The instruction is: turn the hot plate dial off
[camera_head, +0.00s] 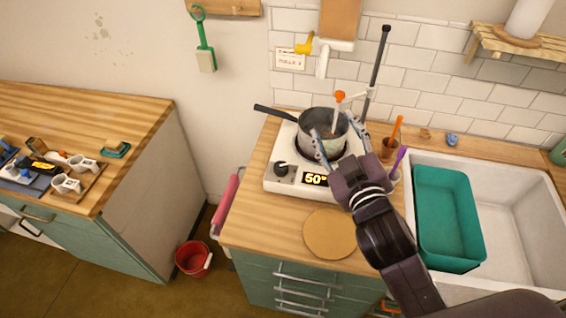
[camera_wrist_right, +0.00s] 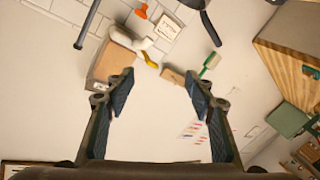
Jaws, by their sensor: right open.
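The white hot plate (camera_head: 272,182) stands on the wooden counter with a dark round dial (camera_head: 281,169) on its front left. Its display (camera_head: 315,179) reads about 50°. A grey pot (camera_head: 313,117) with a dark handle sits on top, with an orange-topped thermometer (camera_head: 339,97) in it. My right gripper (camera_head: 334,128) is open and appears in front of and over the pot, to the right of the dial and apart from it. In the right wrist view its two fingers (camera_wrist_right: 160,84) are spread with nothing between them. My left gripper is not in view.
A dark stand rod (camera_head: 377,65) rises behind the pot. A round wooden board (camera_head: 330,233) lies in front of the hot plate. Cups with orange and purple tools stand right, beside the sink (camera_head: 516,215) holding a teal tub (camera_head: 447,215). The counter's left front is clear.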

